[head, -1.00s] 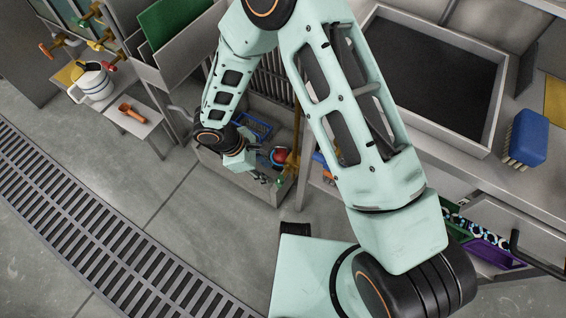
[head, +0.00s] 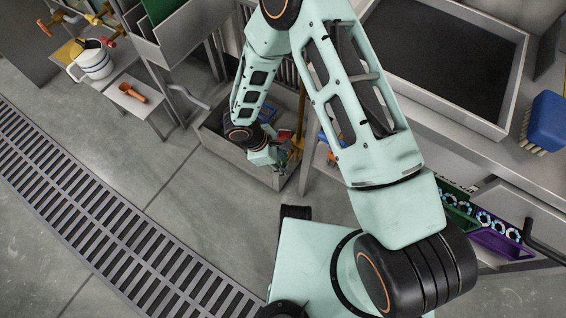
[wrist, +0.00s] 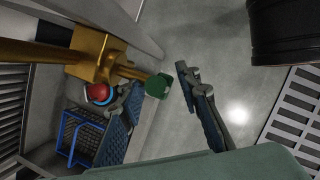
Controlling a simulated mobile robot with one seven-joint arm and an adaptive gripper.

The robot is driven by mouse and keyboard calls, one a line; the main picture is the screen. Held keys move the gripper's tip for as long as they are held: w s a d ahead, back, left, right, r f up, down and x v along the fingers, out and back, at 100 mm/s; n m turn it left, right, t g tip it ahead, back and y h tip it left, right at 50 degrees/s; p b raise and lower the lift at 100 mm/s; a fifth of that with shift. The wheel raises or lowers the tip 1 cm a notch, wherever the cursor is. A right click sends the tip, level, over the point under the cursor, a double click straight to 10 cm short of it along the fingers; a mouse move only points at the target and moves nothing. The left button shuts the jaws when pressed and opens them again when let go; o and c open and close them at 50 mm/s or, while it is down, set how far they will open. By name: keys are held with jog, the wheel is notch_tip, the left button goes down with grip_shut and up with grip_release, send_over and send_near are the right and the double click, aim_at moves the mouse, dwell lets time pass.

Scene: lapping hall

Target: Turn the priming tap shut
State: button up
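The tap (wrist: 92,58) is brass, with a pipe running in from the left and a stem that ends in a green grip (wrist: 158,86). I take this to be the priming tap; in the head view its brass part (head: 298,148) is small and partly hidden by my arm. My gripper (wrist: 160,80) is open, its dark fingers on either side of the green grip. I cannot tell whether a finger touches it. In the head view my gripper (head: 284,166) is low at the tap, too small to read.
Below the tap, a grey bin (head: 225,146) holds a blue wire basket (wrist: 72,140) and a red ball (wrist: 99,93). Bench legs and a worktop with a tray (head: 512,85) stand at the right. A jug (head: 93,62) is at the left. The floor by the drain grate (head: 105,225) is clear.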

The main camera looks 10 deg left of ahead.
grip_shut()
jog(key=shift+w+f+y+b, duration=0.15)
jog(key=shift+y+b, duration=0.25)
jog(key=shift+b, duration=0.45)
jog(key=y+b, duration=0.1)
jog(key=b, duration=0.3)
jog(key=shift+w+f+t, duration=0.1)
jog(key=shift+t, duration=0.3)
jog(key=shift+r+y+b, duration=0.25)
jog(key=shift+y+b, duration=0.35)
jog(key=shift+b, duration=0.65)
grip_release()
jog(key=shift+s, duration=0.25)
